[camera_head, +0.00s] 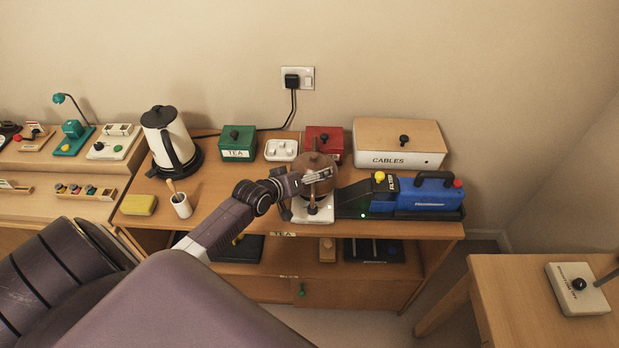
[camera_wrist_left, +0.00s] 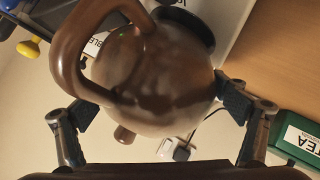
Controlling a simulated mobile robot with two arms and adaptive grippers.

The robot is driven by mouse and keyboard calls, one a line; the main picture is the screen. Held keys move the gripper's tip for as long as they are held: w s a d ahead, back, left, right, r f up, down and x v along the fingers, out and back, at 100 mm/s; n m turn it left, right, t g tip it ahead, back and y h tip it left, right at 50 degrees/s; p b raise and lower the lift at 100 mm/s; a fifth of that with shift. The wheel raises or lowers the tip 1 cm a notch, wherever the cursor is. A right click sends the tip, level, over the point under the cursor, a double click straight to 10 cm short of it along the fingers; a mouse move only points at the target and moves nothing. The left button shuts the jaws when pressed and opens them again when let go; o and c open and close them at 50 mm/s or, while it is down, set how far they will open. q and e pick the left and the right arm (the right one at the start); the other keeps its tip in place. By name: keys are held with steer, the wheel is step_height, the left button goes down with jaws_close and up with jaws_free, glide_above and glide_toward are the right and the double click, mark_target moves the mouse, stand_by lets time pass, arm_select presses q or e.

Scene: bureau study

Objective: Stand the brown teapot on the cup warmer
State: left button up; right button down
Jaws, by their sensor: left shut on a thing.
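The brown teapot (camera_head: 317,164) is at the middle of the sideboard in the head view, upright, partly hidden by my gripper. My left gripper (camera_head: 316,178) is shut on it, coming from the left and front. In the left wrist view the teapot (camera_wrist_left: 160,75) fills the middle between the fingers (camera_wrist_left: 160,105), its looped handle at upper left. The cup warmer (camera_head: 313,211) is a white base with a dark knob at its front, beneath the teapot. Its black plate (camera_wrist_left: 190,22) shows close to the teapot's base; I cannot tell whether they touch. My right gripper is out of view.
A blue machine (camera_head: 430,193) stands close right of the warmer. Behind are a green TEA box (camera_head: 238,143), a white tray (camera_head: 281,150), a red box (camera_head: 325,139) and a CABLES box (camera_head: 400,144). A kettle (camera_head: 170,138) and white cup (camera_head: 181,206) stand left.

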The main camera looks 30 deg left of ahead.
arm_select(q)
steer(key=shift+w+f, duration=0.15)
steer(key=shift+f, duration=0.3)
steer(key=shift+f, duration=0.1)
steer(key=o, duration=1.5)
steer(key=shift+f, duration=0.15)
steer(key=shift+o, duration=0.2)
